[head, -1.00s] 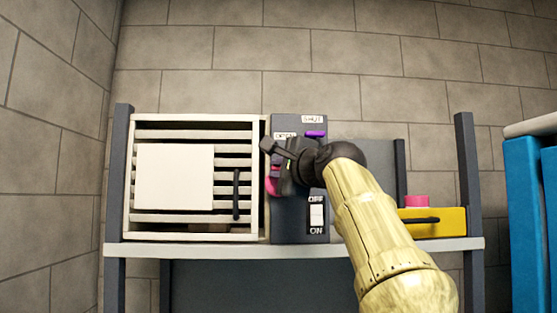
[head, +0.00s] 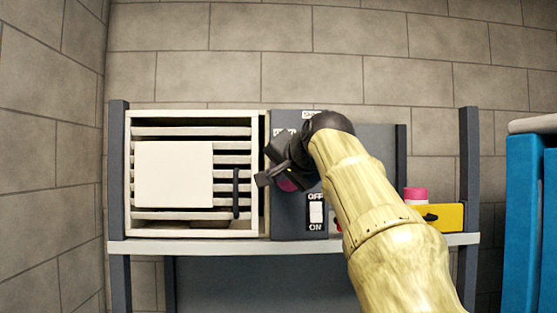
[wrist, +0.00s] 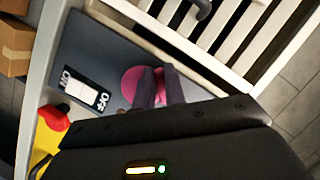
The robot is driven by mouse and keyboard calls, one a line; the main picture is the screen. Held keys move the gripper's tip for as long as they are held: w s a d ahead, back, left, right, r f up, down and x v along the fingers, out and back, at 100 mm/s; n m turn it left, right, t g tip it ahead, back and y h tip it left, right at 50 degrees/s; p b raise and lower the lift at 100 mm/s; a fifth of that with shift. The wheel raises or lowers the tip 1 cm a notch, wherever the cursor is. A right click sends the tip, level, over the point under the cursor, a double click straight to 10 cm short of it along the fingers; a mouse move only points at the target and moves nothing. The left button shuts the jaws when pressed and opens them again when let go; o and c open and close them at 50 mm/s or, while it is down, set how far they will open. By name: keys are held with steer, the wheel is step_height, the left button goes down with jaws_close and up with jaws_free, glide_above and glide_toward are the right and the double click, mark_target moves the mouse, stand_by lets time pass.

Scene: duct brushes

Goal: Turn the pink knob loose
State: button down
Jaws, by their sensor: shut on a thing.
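The pink knob (wrist: 134,84) sits on the grey panel (wrist: 95,50), above the ON/OFF switch (wrist: 86,90) and beside the slatted door. My gripper (wrist: 160,80) is shut on the knob, with its two dark fingers across it in the wrist view. In the head view, my gripper (head: 284,172) covers most of the knob, and only a pink sliver (head: 287,185) shows below it. The switch (head: 316,212) shows just under my gripper in the head view.
A white slatted door (head: 237,220) with a dark handle (head: 236,192) is left of the panel. Right of my arm are a yellow box (head: 450,216) and a pink cylinder (head: 415,193). A blue cabinet (head: 524,220) stands at far right. A red object (wrist: 54,117) shows in the wrist view.

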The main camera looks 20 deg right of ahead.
steer(key=n+h+p, duration=0.1)
steer(key=n, duration=0.1)
steer(key=n+g+h+p, duration=0.1)
steer(key=n, duration=0.1)
steer(key=n+h+p, duration=0.1)
steer(key=n, duration=0.1)
steer(key=shift+s+d+r+g+h+p, duration=0.1)
steer(key=shift+d+r+g+h+p, duration=0.1)
steer(key=shift+d+g+h+p, duration=0.15)
steer(key=shift+a, duration=0.1)
stand_by(0.4)
steer(key=c, duration=1.6)
jaws_free()
steer(key=shift+o, duration=0.7)
steer(key=shift+f, duration=0.15)
